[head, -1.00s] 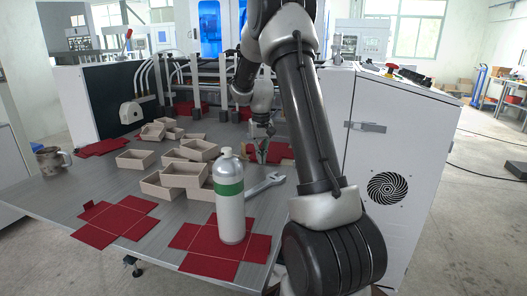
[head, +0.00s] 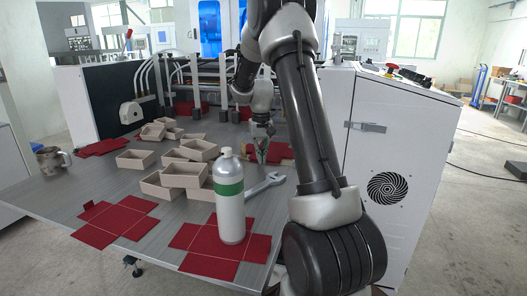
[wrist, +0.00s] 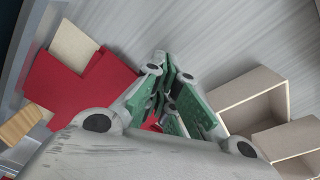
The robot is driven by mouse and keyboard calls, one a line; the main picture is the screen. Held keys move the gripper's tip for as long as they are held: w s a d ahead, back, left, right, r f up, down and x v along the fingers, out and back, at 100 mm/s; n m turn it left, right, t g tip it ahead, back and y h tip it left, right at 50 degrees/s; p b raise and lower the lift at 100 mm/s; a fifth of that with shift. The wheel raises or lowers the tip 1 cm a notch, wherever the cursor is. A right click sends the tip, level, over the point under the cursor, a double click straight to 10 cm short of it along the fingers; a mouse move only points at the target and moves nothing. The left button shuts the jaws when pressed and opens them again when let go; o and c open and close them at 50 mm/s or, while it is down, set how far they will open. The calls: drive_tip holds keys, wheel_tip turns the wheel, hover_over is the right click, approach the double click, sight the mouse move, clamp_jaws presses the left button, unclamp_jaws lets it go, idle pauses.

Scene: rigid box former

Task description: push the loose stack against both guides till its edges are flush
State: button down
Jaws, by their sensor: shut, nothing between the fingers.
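A red cross-shaped sheet stack (wrist: 82,85) lies on the grey table at the left of the wrist view, with a beige piece (wrist: 73,43) showing at its upper edge. In the head view the red stack (head: 284,151) is partly hidden behind my arm. My gripper (wrist: 170,68) points down at the table, shut and empty, just right of the red stack; I cannot tell whether it touches it. It also shows in the head view (head: 262,155). A light wooden strip (wrist: 20,125) lies at the stack's lower left. I cannot make out the two guides clearly.
Beige open boxes (head: 185,178) stand left of my gripper, and some show in the wrist view (wrist: 250,100). A green-banded bottle (head: 230,212) and a wrench (head: 264,183) are nearer. Red blanks (head: 115,222) and a mug (head: 50,160) lie left.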

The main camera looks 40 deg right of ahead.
drive_tip(key=shift+f, duration=0.2)
drive_tip(key=shift+f, duration=0.75)
drive_tip(key=shift+f, duration=0.1)
drive_tip(key=shift+r, duration=0.2)
idle(0.7)
drive_tip(key=shift+w+d, duration=0.85)
drive_tip(key=shift+d, duration=0.25)
drive_tip(key=shift+r, duration=0.1)
wheel_tip(320, 180, up, 9)
drive_tip(key=a, duration=0.1)
drive_tip(key=shift+s, duration=0.4)
idle(0.4)
